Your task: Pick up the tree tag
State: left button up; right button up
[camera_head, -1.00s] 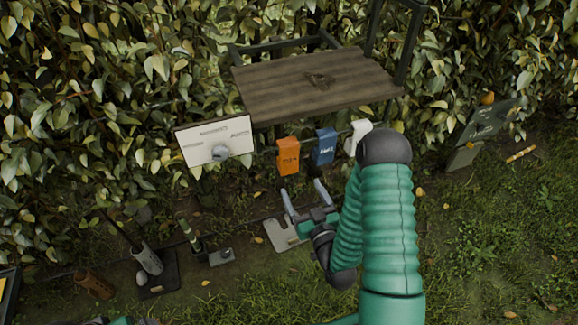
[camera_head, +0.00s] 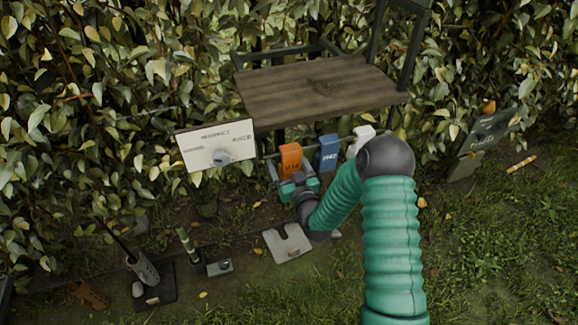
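An orange tag (camera_head: 290,157) with dark lettering hangs from a thin rail below the wooden table's front edge. A blue tag (camera_head: 328,151) with pale lettering hangs just to its right. My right gripper (camera_head: 288,170) has come up from below to the orange tag. Its fingers are apart, one showing along the tag's left edge and the other near its right edge. I cannot tell whether they touch the tag, and its lower end is hidden by the gripper. My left gripper is not in view.
The wooden table (camera_head: 315,92) stands above the rail. A white board with a grey knob (camera_head: 216,147) is at left. A notched grey plate (camera_head: 287,244) and a dark base with a grey cylinder (camera_head: 146,269) are on the ground. Open grass lies at right.

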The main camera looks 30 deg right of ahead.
jog(key=shift+d, duration=0.1)
jog(key=c, duration=1.5)
